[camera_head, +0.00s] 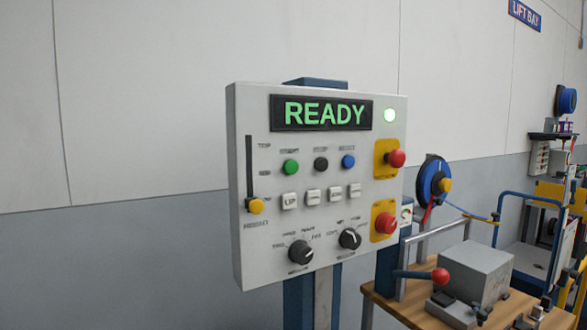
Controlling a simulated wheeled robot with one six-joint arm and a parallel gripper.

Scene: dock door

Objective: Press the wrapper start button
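A light grey control panel (255,240) stands on a blue post in the middle of the head view. A row holds a green button (291,167), a black button (321,164) and a blue button (348,161). The small labels above them are too blurred to read, so I cannot tell by label which one is the wrapper start button. My gripper is not in view.
Two red mushroom buttons, upper (397,158) and lower (386,222), stick out on yellow plates. A slider (257,206), white keys and two black knobs share the panel. A wooden bench (390,302) with a grey box (474,271) and red-knobbed lever (440,275) stands right.

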